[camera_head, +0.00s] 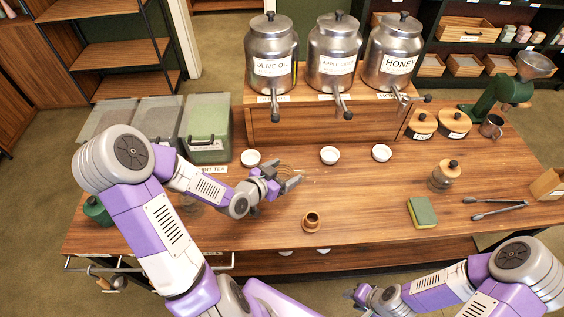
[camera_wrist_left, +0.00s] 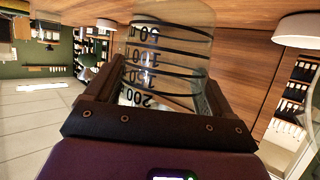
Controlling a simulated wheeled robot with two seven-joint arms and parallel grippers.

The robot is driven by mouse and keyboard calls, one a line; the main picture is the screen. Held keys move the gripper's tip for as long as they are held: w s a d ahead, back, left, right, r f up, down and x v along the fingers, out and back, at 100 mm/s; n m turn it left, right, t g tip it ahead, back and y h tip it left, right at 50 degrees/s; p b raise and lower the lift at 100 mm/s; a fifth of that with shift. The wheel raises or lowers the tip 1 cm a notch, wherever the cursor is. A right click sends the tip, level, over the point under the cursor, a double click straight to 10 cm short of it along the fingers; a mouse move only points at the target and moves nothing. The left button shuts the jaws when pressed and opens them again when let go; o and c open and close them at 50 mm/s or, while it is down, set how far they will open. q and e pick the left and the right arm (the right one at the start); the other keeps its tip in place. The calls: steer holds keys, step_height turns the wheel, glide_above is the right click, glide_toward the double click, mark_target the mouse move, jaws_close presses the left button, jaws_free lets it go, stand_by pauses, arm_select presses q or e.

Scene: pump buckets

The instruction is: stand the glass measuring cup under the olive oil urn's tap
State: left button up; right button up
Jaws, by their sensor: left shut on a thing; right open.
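The olive oil urn (camera_head: 271,66) is a steel vessel with a white label, leftmost of three on a wooden stand. Its tap (camera_head: 277,108) points toward me over the stand's front edge. My left gripper (camera_head: 291,183) is in front of the stand, nearer to me than the tap. It is shut on the glass measuring cup (camera_wrist_left: 165,50), a clear cup with black bands and numbers, between both fingers in the left wrist view. The cup is barely visible in the head view; I cannot tell whether it touches the table. My right gripper (camera_head: 357,294) is open and empty, low at the front.
Three white bowls stand before the stand: left (camera_head: 250,158), middle (camera_head: 330,155) and right (camera_head: 381,152). A brown pot (camera_head: 312,221) is nearer to me. A green sponge (camera_head: 422,213), tongs (camera_head: 495,208) and a jar (camera_head: 444,176) are to the right. Lidded bins (camera_head: 207,130) stand left.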

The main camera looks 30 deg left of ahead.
arm_select(q)
steer(key=shift+s+a, duration=0.45)
steer(key=shift+s, duration=0.05)
steer(key=shift+a+f, duration=0.15)
steer(key=w+a, duration=0.1)
steer(key=w, duration=0.2)
steer(key=w+a+f, duration=0.1)
steer(key=w+a, duration=0.1)
steer(key=w, duration=0.1)
steer(key=w+a+f, duration=0.1)
steer(key=w+a, duration=0.1)
steer(key=w, duration=0.1)
steer(key=shift+a, duration=0.15)
steer(key=shift+w+a, duration=0.3)
steer(key=shift+w, duration=0.25)
steer(key=shift+w+a, duration=0.3)
steer(key=shift+w, duration=0.25)
arm_select(e)
steer(key=shift+s+r, duration=0.1)
steer(key=shift+r, duration=0.1)
arm_select(q)
steer(key=shift+s, duration=0.1)
steer(key=shift+f+b, duration=0.45)
steer(key=shift+b, duration=0.1)
arm_select(e)
steer(key=shift+f, duration=0.4)
arm_select(q)
steer(key=o, duration=1)
